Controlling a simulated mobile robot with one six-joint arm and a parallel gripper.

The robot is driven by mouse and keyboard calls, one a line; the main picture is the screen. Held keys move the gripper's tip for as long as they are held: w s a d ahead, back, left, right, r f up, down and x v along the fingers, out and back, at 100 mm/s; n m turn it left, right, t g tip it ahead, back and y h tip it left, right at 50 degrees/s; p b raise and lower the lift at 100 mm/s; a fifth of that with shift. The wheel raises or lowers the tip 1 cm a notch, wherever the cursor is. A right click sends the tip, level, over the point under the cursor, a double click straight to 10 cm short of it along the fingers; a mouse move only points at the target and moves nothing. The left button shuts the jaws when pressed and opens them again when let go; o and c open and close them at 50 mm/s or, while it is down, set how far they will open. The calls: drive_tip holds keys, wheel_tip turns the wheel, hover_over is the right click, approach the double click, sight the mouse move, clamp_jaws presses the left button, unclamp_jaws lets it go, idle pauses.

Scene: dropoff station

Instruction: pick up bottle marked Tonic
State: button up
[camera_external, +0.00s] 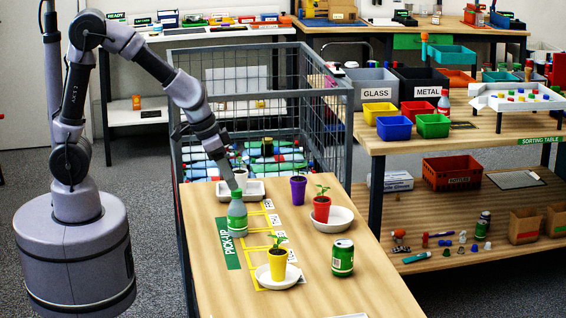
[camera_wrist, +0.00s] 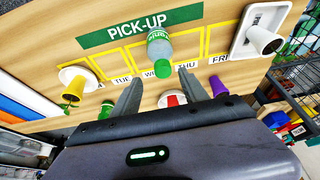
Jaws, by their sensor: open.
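A green bottle (camera_external: 237,215) stands upright on the wooden table beside the green PICK-UP strip (camera_external: 228,243). In the wrist view the bottle (camera_wrist: 159,47) shows its green cap towards me; the lettering on its label is too small to read for certain. My gripper (camera_external: 233,183) reaches down just above and behind the bottle's top. In the wrist view my gripper (camera_wrist: 158,90) is open and empty, with its fingers apart and the bottle ahead of the gap between them. I cannot tell whether a finger touches the bottle.
A yellow potted plant (camera_external: 278,265) stands on a saucer, with a green can (camera_external: 342,258) to its right. A red pot (camera_external: 321,209) and a purple pot (camera_external: 298,188) stand behind. A white cup (camera_wrist: 263,40) is in a tray. A wire cage (camera_external: 186,130) stands behind the table.

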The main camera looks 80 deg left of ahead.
sight(237, 192)
drive_tip(key=b+x, duration=0.2)
drive_tip(key=x, duration=0.1)
drive_tip(key=b+x, duration=0.1)
drive_tip(key=x, duration=0.1)
drive_tip(key=shift+w+a+f, duration=0.1)
drive_tip(key=shift+a+f, duration=0.15)
drive_tip(key=shift+a, duration=0.05)
drive_tip(key=shift+r, duration=0.15)
clamp_jaws()
